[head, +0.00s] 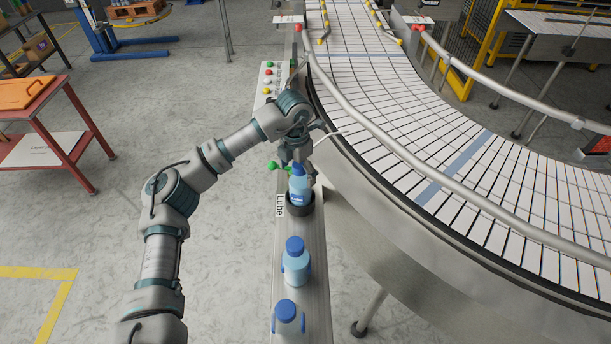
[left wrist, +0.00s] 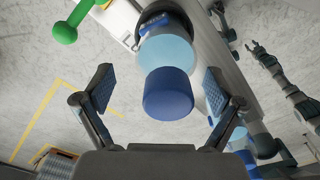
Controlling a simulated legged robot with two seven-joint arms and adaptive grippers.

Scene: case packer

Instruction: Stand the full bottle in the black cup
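A blue-capped bottle with light-blue contents (head: 299,188) stands in the black cup (head: 300,208) on the narrow rail, and looks upright. My left gripper (head: 299,164) is directly above it, pointing down. In the left wrist view the blue cap (left wrist: 168,94) lies between the two fingers of my left gripper (left wrist: 157,80). The fingers are spread, with a gap on each side of the cap. The dark rim of the cup (left wrist: 150,17) shows beyond the bottle, mostly hidden by it. My right gripper (left wrist: 256,48) shows small in the left wrist view; its finger state is unclear.
Two more blue-capped bottles stand on the rail nearer to me: one in the middle (head: 295,262) and one at the front (head: 288,318). A green knob (left wrist: 65,32) is close beside the cup. The curved conveyor (head: 400,130) with its metal guard rail runs close on the right.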

